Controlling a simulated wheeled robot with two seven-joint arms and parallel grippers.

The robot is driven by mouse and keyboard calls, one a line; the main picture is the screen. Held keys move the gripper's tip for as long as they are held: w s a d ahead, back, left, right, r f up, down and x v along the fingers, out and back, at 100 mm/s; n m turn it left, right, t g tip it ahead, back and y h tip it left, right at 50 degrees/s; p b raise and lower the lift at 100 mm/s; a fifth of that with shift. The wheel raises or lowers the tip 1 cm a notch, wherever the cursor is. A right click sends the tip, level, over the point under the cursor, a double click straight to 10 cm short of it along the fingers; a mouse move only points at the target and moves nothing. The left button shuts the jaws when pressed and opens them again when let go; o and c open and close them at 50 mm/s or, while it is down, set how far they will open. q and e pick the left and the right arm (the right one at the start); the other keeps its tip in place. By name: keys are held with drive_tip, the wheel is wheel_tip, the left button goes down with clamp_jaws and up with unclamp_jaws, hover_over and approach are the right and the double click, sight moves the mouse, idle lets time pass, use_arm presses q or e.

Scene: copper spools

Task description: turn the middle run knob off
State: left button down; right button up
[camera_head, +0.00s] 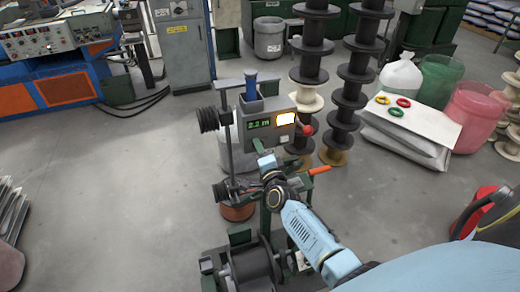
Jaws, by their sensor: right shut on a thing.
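My right gripper (264,156) reaches up to the lower front of this box from the lower right. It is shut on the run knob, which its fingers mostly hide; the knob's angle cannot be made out. A small green piece (259,145) shows just above the fingertips. My left gripper is not in view.
A red ball handle (307,130) and an orange lever (320,170) stick out close to my right gripper. Stacked black spools (352,95) stand behind at right. A control console (45,38) is at upper left.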

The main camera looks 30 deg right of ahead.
drive_tip(key=shift+f+n+p, duration=0.1)
drive_tip(key=shift+n+p, duration=0.5)
drive_tip(key=shift+n, duration=1.6)
drive_tip(key=o, duration=1)
drive_tip(key=p+v, duration=0.1)
drive_tip(key=v, duration=1.2)
drive_tip(key=shift+s+d, duration=0.1)
drive_tip(key=shift+s, duration=0.15)
drive_tip(key=shift+f, duration=0.15)
